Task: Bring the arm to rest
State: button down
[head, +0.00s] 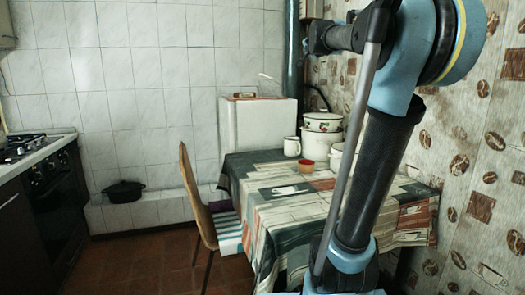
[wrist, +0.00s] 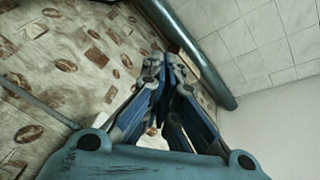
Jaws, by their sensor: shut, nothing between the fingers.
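My arm (head: 375,165) rises at the right of the head view and bends at a blue joint near the top. Its far part points left at the top, beside the pipe in the corner. My gripper (wrist: 168,68) shows in the wrist view with its blue-grey fingers together and nothing between them. It is up in the air, tilted toward the patterned wall and the tiled wall. No object is held.
The table (head: 275,212) carries enamel pots (head: 322,122), a white mug (head: 292,147) and a red cup (head: 306,166). A chair (head: 197,195) stands at its left. A stove (head: 25,148) is far left. A pipe (wrist: 195,55) runs near my gripper. Floor between stove and chair is clear.

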jog(key=s+a+f+n+g+y, duration=0.25)
jog(key=s+f, duration=0.35)
jog(key=f, duration=0.4)
jog(key=s+a+f+n+g+y, duration=0.1)
jog(key=s+a+f+n+g, duration=0.2)
jog(key=s+f, duration=0.55)
jog(key=s+a+f+n+g+y, duration=0.1)
jog(key=s+a+f+n+g, duration=0.2)
jog(key=f, duration=0.9)
jog(key=s+d+f+n+g+h, duration=0.1)
jog(key=s+d+f+g, duration=0.2)
jog(key=s+f, duration=1.1)
jog(key=s+d+f+n+g+h, duration=0.2)
jog(key=s+d+f+g, duration=0.2)
jog(key=s+f, duration=1)
jog(key=shift+d+f, duration=0.15)
jog(key=shift+f, duration=0.35)
jog(key=shift+g+h, duration=0.25)
jog(key=shift+w+f, duration=0.2)
jog(key=shift+w, duration=0.35)
